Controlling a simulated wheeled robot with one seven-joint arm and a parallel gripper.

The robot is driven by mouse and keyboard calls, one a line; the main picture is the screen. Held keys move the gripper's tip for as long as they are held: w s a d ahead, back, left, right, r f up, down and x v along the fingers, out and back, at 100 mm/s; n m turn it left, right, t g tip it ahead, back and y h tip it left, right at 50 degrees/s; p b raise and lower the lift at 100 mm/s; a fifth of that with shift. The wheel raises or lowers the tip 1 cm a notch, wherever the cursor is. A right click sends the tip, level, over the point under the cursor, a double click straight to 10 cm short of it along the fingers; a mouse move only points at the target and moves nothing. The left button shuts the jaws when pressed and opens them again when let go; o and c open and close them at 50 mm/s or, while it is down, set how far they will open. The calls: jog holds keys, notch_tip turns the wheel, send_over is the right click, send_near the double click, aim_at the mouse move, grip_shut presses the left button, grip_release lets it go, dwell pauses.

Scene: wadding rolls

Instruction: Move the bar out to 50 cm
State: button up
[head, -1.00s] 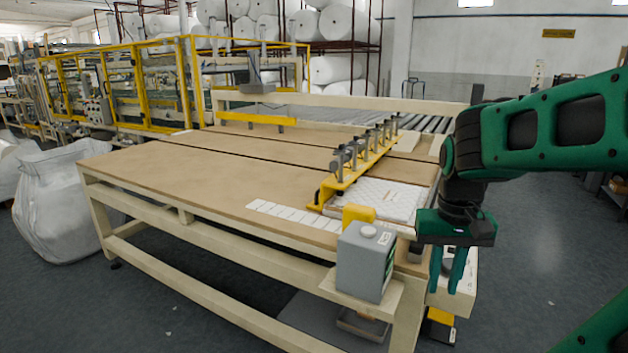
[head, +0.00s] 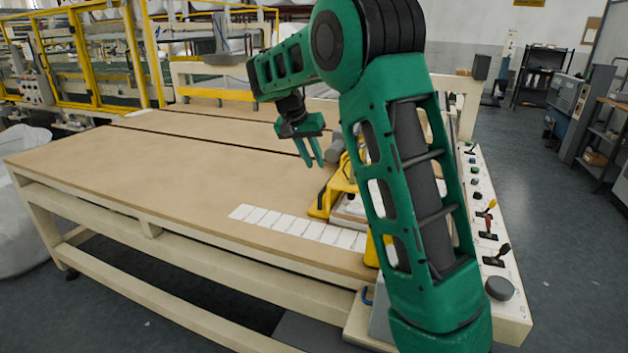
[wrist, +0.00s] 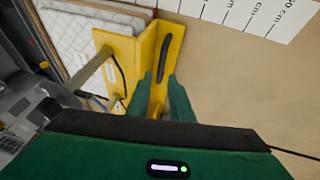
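The yellow bar (head: 323,204) lies across the right part of the table (head: 180,175), largely hidden by my arm in the head view. In the wrist view the bar (wrist: 122,48) has an upright face with a dark slot-like grip (wrist: 163,58). A strip of white scale labels (head: 290,225) runs along the table's front edge. In the wrist view the strip (wrist: 255,14) lies right of the bar, with a "50 cm" mark near the corner. My gripper (head: 312,164) is open and empty, fingers down, above the table by the bar. In the wrist view its fingers (wrist: 160,80) point at the grip; contact cannot be told.
A control panel with levers (head: 487,225) runs along the table's right side. Yellow-framed machinery (head: 85,55) stands behind.

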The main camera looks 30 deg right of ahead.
jog(key=x, duration=1.1)
jog(key=shift+w+a, duration=0.1)
jog(key=shift+w, duration=0.2)
jog(key=shift+r, duration=0.1)
grip_shut()
